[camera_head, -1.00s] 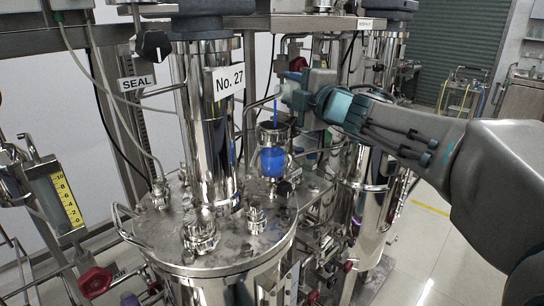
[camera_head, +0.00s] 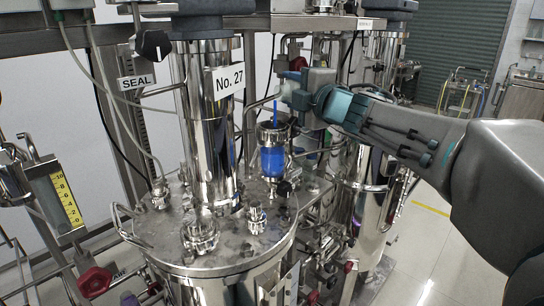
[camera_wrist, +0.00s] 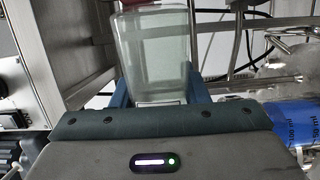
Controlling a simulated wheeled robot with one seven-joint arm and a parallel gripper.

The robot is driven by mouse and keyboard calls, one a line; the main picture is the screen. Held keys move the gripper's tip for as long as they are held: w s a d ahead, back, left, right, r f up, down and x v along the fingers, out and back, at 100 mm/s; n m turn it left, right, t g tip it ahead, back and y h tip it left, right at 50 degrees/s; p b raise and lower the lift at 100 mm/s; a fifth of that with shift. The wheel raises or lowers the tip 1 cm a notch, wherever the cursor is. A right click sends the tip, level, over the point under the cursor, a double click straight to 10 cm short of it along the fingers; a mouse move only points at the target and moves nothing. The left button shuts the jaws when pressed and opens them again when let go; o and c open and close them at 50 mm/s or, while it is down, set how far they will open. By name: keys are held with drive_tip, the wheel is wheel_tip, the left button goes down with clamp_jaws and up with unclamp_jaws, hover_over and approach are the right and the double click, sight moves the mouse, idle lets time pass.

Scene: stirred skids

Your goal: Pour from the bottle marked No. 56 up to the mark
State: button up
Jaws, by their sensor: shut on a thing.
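My gripper (camera_head: 293,90) is shut on a pale, translucent bottle and holds it tilted above and beside a glass vessel (camera_head: 272,160) on the steel lid. In the wrist view the bottle (camera_wrist: 155,50) sits between the two blue fingers; no No. 56 label shows. A thin blue stream (camera_head: 275,112) falls from the bottle side into the vessel's open top. Blue liquid fills the vessel's lower part, with clear glass above. In the wrist view the vessel (camera_wrist: 295,140) carries ml figures. I cannot tell which line is the target mark.
A steel tank lid (camera_head: 165,235) with fittings and clamps bears the vessel. A tall steel column labelled No. 27 (camera_head: 228,82) stands close to its left. Another steel column (camera_head: 365,200) stands behind on the right. A yellow scale gauge (camera_head: 66,198) is at the left.

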drive_tip(key=shift+r+m+p, duration=0.15)
drive_tip(key=shift+m+p, duration=0.55)
drive_tip(key=shift+p, duration=0.1)
drive_tip(key=shift+m+p, duration=0.55)
drive_tip(key=shift+m, duration=0.15)
drive_tip(key=shift+d+f+m, duration=0.1)
drive_tip(key=shift+f+m, duration=0.3)
drive_tip(key=shift+m, duration=0.3)
